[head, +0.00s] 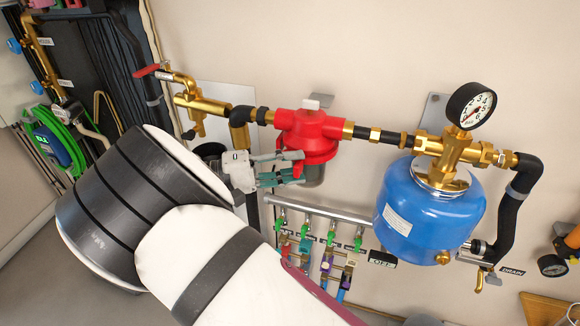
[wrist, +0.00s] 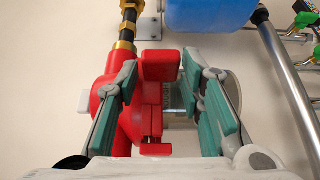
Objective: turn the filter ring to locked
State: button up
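The filter is a red housing (head: 308,122) in the brass and black pipe line, in the middle of the head view. Its red ring (head: 318,156) sits under the housing, above a clear bowl (head: 314,178). In the wrist view the red ring (wrist: 152,95) with its blocky lugs shows between the fingers. My gripper (head: 299,164) reaches the filter from the left, with teal finger pads. The pads (wrist: 160,72) stand apart on either side of the ring's lug, with gaps visible. Contact is not clear. Any lock markings are too small to read.
A blue tank (head: 430,212) with a pressure gauge (head: 471,106) stands to the right. A grey rail (head: 320,210) with several green-topped valves runs below the filter. A brass valve with a red lever (head: 147,70) is at upper left. The wall above is clear.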

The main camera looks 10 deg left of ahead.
jog(key=shift+s, duration=0.1)
jog(key=v, duration=1.2)
dwell(0.4)
